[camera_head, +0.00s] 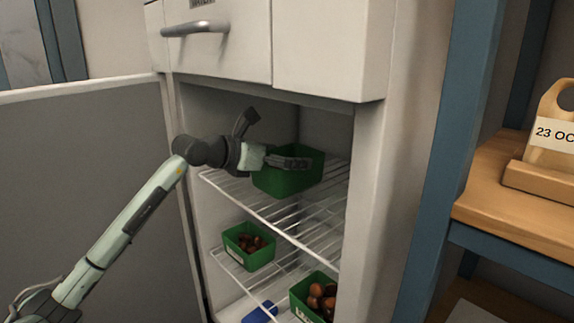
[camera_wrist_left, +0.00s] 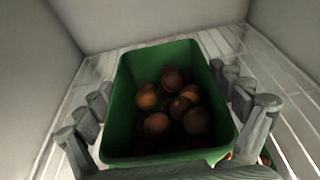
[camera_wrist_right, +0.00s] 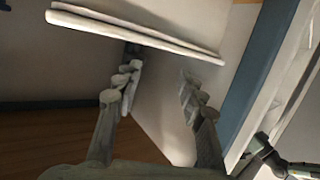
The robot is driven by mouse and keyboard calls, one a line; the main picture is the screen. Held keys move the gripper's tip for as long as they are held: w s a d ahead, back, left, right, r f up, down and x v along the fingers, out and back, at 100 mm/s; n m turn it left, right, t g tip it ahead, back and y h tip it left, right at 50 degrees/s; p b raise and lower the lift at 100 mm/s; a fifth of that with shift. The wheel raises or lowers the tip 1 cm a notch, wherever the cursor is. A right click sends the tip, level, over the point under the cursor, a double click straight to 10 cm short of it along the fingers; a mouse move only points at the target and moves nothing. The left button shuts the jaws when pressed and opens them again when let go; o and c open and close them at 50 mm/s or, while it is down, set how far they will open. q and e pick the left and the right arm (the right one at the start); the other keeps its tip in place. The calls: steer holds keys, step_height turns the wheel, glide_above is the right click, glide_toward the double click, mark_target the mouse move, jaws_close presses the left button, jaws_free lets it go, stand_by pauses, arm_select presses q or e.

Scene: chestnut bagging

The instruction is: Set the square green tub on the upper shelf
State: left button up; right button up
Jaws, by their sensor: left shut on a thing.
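The square green tub (camera_head: 285,184) is inside the open cabinet, at the upper wire shelf (camera_head: 322,205). My left gripper (camera_head: 284,163) is shut on it, with fingers along its two sides. In the left wrist view the tub (camera_wrist_left: 125,120) looks upright and holds several brown chestnuts (camera_wrist_left: 172,105), with shelf wires on both sides. I cannot tell whether its base touches the shelf. My right gripper (camera_wrist_right: 159,76) shows only in its own wrist view, with its fingers apart and nothing between them.
Below, a green tub with chestnuts (camera_head: 240,256) stands on the lower shelf, and another green tub (camera_head: 300,307) stands nearer. A blue thing (camera_head: 260,313) lies low down. The cabinet door (camera_head: 95,150) is open at left. A wooden-topped bench (camera_head: 520,220) stands right.

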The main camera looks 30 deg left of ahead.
arm_select(q)
step_height(320, 180, down, 2)
steer(key=shift+f, duration=0.1)
arm_select(e)
steer(key=shift+w+a+r+t+y, duration=0.1)
steer(key=shift+a+r+t+y, duration=0.25)
steer(key=shift+r, duration=0.2)
steer(key=shift+r, duration=0.1)
arm_select(q)
steer(key=shift+f, duration=0.1)
arm_select(e)
steer(key=shift+a+r, duration=0.2)
steer(key=shift+r, duration=0.05)
arm_select(q)
steer(key=o, duration=1.4)
arm_select(e)
steer(key=shift+r, duration=0.1)
